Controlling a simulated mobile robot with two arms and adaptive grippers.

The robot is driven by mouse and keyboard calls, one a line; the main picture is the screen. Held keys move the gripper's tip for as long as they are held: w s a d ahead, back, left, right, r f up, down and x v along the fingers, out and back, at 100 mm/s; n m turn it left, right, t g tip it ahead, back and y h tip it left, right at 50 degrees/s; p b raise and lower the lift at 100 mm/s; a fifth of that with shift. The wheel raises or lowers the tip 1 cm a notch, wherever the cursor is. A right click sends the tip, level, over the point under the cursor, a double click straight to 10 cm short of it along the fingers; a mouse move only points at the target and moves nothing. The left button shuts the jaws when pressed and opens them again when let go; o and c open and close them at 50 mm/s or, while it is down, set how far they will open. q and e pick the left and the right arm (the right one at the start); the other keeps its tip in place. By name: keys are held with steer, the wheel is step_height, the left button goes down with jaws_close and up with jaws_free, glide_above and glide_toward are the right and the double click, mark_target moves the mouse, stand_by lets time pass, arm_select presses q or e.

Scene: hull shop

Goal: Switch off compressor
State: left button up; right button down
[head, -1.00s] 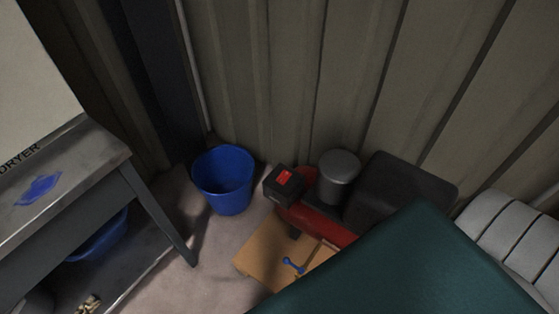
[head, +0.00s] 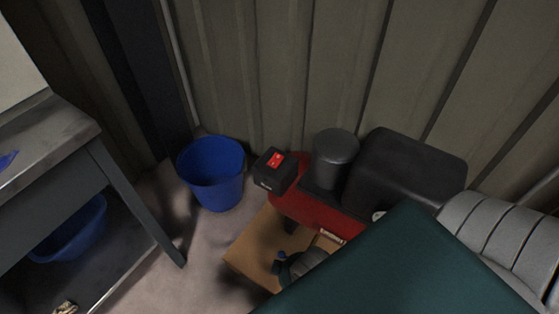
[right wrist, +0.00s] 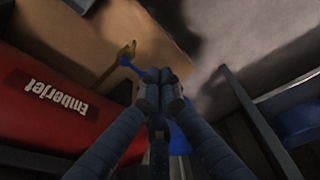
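The compressor has a red tank (head: 318,214), with a black box (head: 268,176) at its left end. A red switch (head: 276,159) sits on top of that box. My right gripper (head: 284,268) is low in front of the tank, over the wooden board (head: 252,248), below and apart from the switch. In the right wrist view its fingertips (right wrist: 157,76) are together, with nothing visible between them. The tank (right wrist: 45,108) shows at left there, lettered "Emberjet". A blue fitting (right wrist: 126,62) with a brass-coloured end lies just beyond the fingertips. My left gripper is not in view.
A blue bucket (head: 212,171) stands left of the compressor, against the corrugated wall (head: 255,70). A grey metal table (head: 45,135) is at left. A dark green flat surface (head: 410,270) hides the front right. Pale ribbed ducting (head: 495,235) lies at right.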

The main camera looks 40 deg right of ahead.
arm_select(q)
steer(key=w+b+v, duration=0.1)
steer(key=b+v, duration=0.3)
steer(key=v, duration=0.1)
arm_select(e)
steer(key=w+d+r+n+t+y, duration=0.2)
steer(key=w+r+n+t, duration=0.2)
steer(key=w+r, duration=0.7)
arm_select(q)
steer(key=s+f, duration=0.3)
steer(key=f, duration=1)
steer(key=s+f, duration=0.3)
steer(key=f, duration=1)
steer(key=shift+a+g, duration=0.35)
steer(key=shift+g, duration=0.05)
arm_select(e)
steer(key=w+d+r+t, duration=0.2)
steer(key=w+d+r, duration=1)
steer(key=d+r, duration=0.3)
steer(key=shift+w+d+r+m, duration=0.15)
steer(key=shift+d+r+m, duration=0.2)
steer(key=shift+d, duration=0.75)
steer(key=shift+f, duration=0.1)
